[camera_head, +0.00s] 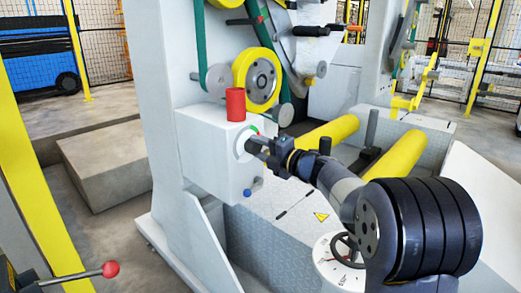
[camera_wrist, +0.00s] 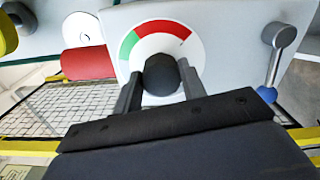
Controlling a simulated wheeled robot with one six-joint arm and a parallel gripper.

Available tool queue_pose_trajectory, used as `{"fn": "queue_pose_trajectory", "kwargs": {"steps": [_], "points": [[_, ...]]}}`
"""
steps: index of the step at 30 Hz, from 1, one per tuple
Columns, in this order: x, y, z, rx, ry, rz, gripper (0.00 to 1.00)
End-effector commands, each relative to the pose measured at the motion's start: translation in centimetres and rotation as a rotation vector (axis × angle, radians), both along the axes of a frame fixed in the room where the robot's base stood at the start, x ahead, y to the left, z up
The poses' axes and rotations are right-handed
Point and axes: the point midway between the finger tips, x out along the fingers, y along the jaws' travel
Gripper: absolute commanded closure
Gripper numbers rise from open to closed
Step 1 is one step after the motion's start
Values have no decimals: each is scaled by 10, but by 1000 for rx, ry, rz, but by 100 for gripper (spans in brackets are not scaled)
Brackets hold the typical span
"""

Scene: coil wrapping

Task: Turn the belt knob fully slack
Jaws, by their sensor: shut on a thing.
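The belt knob (camera_wrist: 161,76) is a dark round knob in the middle of a white dial (camera_wrist: 196,55) with a green and a red arc. In the wrist view my gripper (camera_wrist: 160,90) has one finger on each side of the knob and is shut on it. In the head view my gripper (camera_head: 256,144) reaches the dial on the front of the white box (camera_head: 205,150). There the fingers and my wrist hide most of the knob. I cannot make out a pointer on the knob.
A red cylinder (camera_head: 235,104) stands on top of the white box. A small lever with a blue ball (camera_head: 247,192) sits low on the box, close to my gripper. A yellow wheel (camera_head: 257,79) is above. Yellow rollers (camera_head: 330,133) lie to the right.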

Motion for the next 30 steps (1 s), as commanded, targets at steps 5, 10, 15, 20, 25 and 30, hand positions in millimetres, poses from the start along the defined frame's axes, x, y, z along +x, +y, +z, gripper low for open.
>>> {"fn": "queue_pose_trajectory", "kwargs": {"steps": [5, 10, 15, 20, 25, 30], "points": [[0, 0, -2, -4, 1, 1, 84], [0, 0, -1, -3, 2, 1, 52], [0, 0, -1, -1, 1, 1, 39], [0, 0, -1, -1, 1, 1, 39], [-5, -5, 0, -1, 1, 0, 39], [-24, -26, 2, 0, 2, -3, 39]]}}
